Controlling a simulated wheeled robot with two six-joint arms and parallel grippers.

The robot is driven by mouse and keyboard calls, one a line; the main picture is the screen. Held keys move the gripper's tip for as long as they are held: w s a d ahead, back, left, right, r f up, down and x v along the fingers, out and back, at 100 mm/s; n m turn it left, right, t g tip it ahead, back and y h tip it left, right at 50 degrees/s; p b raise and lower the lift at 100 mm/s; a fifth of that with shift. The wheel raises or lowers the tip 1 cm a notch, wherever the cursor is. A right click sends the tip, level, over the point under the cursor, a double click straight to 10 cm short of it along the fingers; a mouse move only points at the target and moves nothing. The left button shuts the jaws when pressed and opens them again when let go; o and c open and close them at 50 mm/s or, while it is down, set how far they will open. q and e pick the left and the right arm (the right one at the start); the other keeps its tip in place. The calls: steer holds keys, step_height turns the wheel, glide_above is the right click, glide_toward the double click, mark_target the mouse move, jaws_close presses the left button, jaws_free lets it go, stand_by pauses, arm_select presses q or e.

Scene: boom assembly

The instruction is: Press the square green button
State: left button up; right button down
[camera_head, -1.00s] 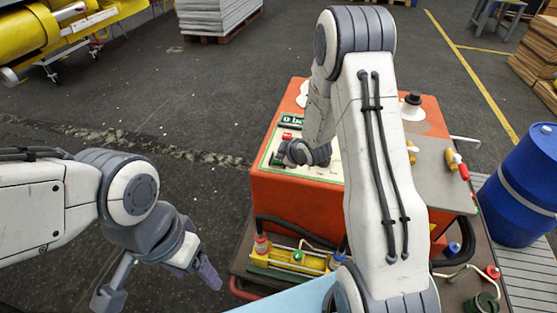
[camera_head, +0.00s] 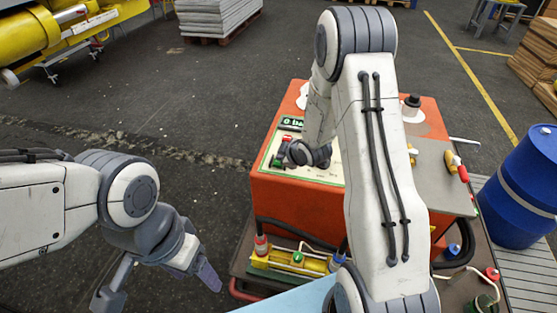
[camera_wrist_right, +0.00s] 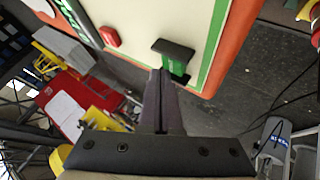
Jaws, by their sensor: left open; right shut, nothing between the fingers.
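The orange box (camera_head: 290,205) has a pale control panel with a green border on its top. In the right wrist view, a small square green button (camera_wrist_right: 177,68) with a dark top stands near the panel's edge, and a red button (camera_wrist_right: 110,37) sits to its left. My right gripper (camera_wrist_right: 161,75) is shut and empty, its fingertips close beside the green button; I cannot tell whether they touch. In the head view my right gripper (camera_head: 282,152) is over the panel's left part, partly hiding the buttons. My left gripper (camera_head: 158,284) is open and empty, left of the box.
A black knob (camera_head: 411,101) stands on the box's far right. A yellow unit (camera_head: 290,261) with coloured fittings lies in front of the box. A blue barrel (camera_head: 525,190) stands at the right.

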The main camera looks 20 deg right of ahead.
steer(key=shift+r, duration=0.35)
step_height(320, 180, up, 5)
steer(key=p, duration=0.4)
steer(key=shift+r, duration=0.1)
stand_by(0.7)
